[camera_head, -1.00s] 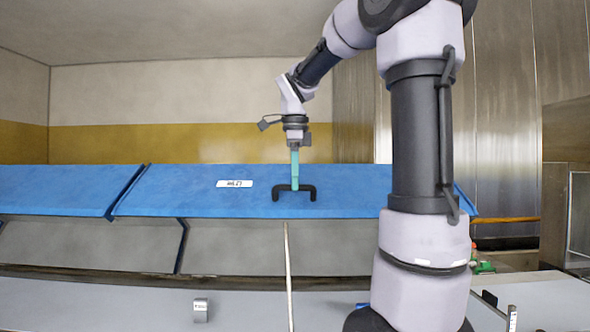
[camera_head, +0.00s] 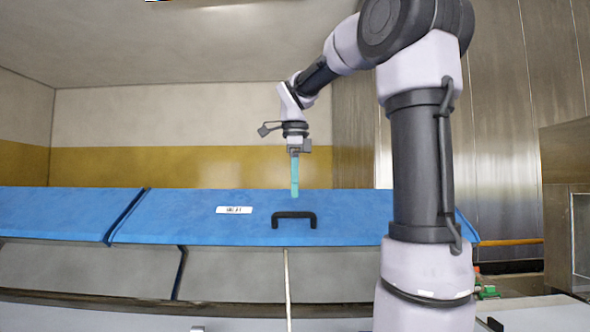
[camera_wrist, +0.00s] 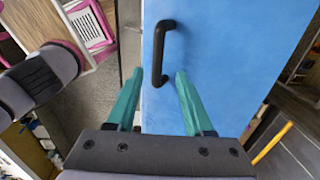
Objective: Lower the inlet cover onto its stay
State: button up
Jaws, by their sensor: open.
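The inlet cover (camera_head: 180,218) is a blue sloping panel with a small white label, and it also shows in the wrist view (camera_wrist: 235,60). Its black handle (camera_head: 294,215) sits near the front edge. My gripper (camera_head: 295,194) points down just above the handle, apart from it. In the wrist view my two teal fingers (camera_wrist: 159,73) are spread and empty, with the handle (camera_wrist: 157,55) just beyond their tips. A thin pale rod (camera_head: 287,285), probably the stay, stands under the cover's front edge. I cannot tell whether its top touches the cover.
Another blue panel (camera_head: 55,212) adjoins the cover on the left. Grey panels (camera_head: 80,268) lie below the front edges. A metal wall (camera_head: 500,130) rises on the right. The space above the cover is clear except for my arm.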

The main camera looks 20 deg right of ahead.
notch_tip(320, 180, up, 6)
jog(key=shift+s+a+r, duration=0.15)
jog(key=shift+s, duration=0.15)
dwell(0.3)
jog(key=s+a+f+n+t+y, duration=0.1)
jog(key=s+a+f+n+t, duration=0.1)
jog(key=s+f+n, duration=0.5)
jog(key=s+a+f+n+t+y, duration=0.1)
jog(key=s+a+f+n+t, duration=0.1)
jog(key=s+f+n+t, duration=0.2)
jog(key=s+f+n, duration=0.3)
jog(key=f+n, duration=0.3)
jog(key=n, duration=0.1)
jog(key=shift+a+n, duration=0.3)
jog(key=shift+a, duration=0.05)
